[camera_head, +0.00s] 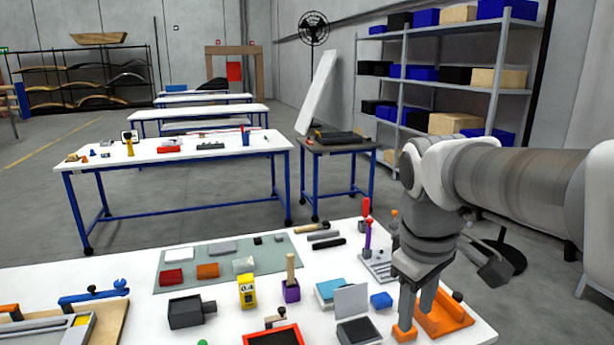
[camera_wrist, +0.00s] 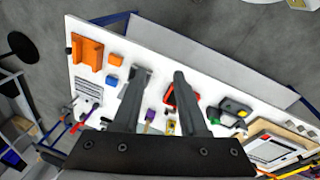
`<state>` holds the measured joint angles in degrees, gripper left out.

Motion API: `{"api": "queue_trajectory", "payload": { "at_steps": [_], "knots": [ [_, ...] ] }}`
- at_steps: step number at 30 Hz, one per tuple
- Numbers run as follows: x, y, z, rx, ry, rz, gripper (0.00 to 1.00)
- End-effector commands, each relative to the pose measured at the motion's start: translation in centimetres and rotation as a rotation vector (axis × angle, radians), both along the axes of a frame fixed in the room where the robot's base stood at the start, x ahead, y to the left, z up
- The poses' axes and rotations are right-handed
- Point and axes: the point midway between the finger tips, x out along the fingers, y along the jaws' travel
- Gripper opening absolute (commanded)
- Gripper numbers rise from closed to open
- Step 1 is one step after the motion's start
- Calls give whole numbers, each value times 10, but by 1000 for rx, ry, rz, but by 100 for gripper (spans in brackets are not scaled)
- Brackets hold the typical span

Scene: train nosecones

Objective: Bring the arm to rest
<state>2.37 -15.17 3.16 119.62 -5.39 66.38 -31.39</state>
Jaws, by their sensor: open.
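My arm enters from the right in the head view and my gripper (camera_head: 415,312) hangs downward over the right front part of the white workbench (camera_head: 340,240). In the wrist view my gripper (camera_wrist: 158,74) has its two fingers well apart, with nothing held between them. In the head view the fingers overlap an orange bracket (camera_head: 447,316) and a small orange block (camera_head: 404,334). In the wrist view both orange pieces (camera_wrist: 86,52) lie left of the fingers, so the gripper seems above the bench. Whether a fingertip touches anything cannot be told.
Around the gripper stand a blue block (camera_head: 381,301), a grey open box (camera_head: 358,330), a red-rimmed tray (camera_head: 272,337) and an upright red-handled tool (camera_head: 366,207). A loaded shelf (camera_head: 455,85) stands behind the arm. Open floor (camera_head: 180,225) lies beyond the bench.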

Motion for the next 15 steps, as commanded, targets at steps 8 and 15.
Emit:
{"api": "queue_trajectory", "payload": {
  "at_steps": [8,15],
  "knots": [
    [-57,9,-7,145,-222,-322,42],
    [-83,13,-19,260,-330,-504,42]
  ]
}}
